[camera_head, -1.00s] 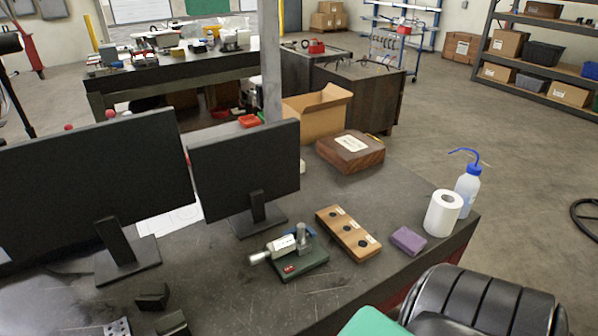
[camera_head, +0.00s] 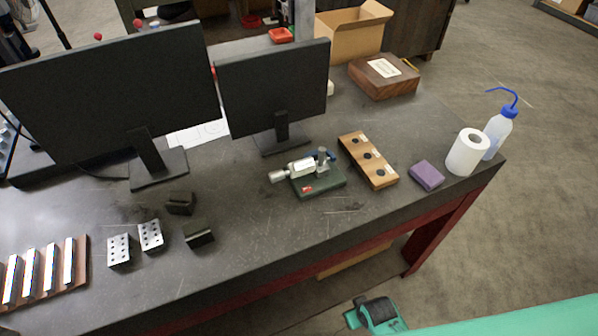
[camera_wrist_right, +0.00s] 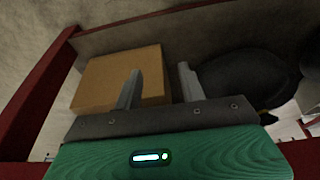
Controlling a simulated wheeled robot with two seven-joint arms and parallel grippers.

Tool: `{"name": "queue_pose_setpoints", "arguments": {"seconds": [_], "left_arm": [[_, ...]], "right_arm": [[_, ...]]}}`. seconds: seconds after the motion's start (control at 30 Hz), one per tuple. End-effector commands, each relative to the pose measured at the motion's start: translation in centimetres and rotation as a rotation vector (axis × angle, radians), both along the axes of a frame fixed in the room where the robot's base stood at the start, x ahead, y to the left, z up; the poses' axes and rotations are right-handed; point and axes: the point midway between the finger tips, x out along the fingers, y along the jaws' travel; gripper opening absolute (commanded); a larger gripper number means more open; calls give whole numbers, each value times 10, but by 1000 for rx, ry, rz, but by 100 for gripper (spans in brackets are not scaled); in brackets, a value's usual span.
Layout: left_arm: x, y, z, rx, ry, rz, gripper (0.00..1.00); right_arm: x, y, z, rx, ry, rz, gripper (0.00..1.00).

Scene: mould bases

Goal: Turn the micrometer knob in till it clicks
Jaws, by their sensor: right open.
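The micrometer (camera_head: 300,167) sits on a dark green base (camera_head: 322,182) with a small red label, near the front of the dark bench. Its silver knob (camera_head: 278,176) points left in the head view, and a blue part shows at its right end. My right gripper (camera_wrist_right: 158,88) is open and empty in the right wrist view, with its two fingers apart. It is below bench-top level, facing a cardboard box (camera_wrist_right: 120,75), and the micrometer is not in that view. A teal and black part of mine shows low in the head view. My left gripper is not in view.
A wooden block with black holes (camera_head: 368,160) stands just right of the micrometer. A purple block (camera_head: 427,174), paper roll (camera_head: 466,153) and wash bottle (camera_head: 498,131) are farther right. Two monitors (camera_head: 273,84) stand behind. The bench's red frame (camera_head: 440,231) is below.

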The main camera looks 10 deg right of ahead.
Motion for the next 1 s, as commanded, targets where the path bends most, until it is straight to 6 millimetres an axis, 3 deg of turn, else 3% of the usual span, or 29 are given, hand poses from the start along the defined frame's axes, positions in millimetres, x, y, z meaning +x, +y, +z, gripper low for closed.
{"name": "queue_pose_setpoints", "arguments": {"seconds": [0.03, 0.2, 0.47, 0.6, 1.0], "left_arm": [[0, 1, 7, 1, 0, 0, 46], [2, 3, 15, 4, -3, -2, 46], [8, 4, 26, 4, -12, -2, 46], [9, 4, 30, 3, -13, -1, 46], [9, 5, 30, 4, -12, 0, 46]], "right_arm": [[9, 4, 36, 7, -21, 9, 41], [23, 12, 130, 20, -61, 35, 41], [24, 23, 242, 39, -121, 98, 41], [38, 52, 305, 68, -207, 250, 41], [93, 157, 384, 73, -463, 830, 41]]}}
